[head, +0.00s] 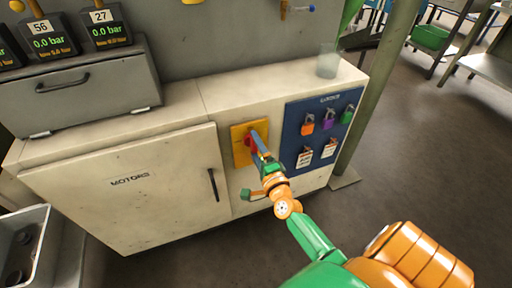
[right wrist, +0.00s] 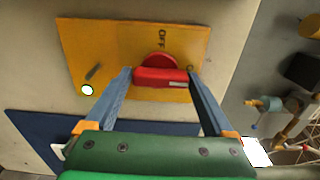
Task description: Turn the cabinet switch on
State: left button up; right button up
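The cabinet switch (head: 248,142) is a red rotary knob on a yellow plate (head: 237,151) on the front of the cream cabinet. In the right wrist view the red knob (right wrist: 160,75) has a bar handle lying across the picture, with the word OFF (right wrist: 162,40) printed beside it. My right gripper (head: 257,140) is at the switch and partly covers it in the head view. In the right wrist view the gripper (right wrist: 160,74) is open, with one blue-grey finger at each end of the handle. I cannot tell whether the fingers touch it. My left gripper is not in view.
A blue board (head: 297,137) with several padlocks and tags is right of the plate. The cabinet door marked MOTORS (head: 120,195) is shut, with a black handle. A glass (head: 327,61) and a grey case (head: 85,90) stand on top. A green post (head: 378,90) stands at right.

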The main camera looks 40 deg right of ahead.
jog(key=shift+o, duration=0.6)
jog(key=shift+s+a, duration=0.1)
jog(key=shift+s, duration=0.35)
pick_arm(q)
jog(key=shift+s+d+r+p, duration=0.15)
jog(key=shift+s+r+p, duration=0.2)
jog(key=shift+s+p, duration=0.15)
pick_arm(e)
jog(key=v, duration=0.6)
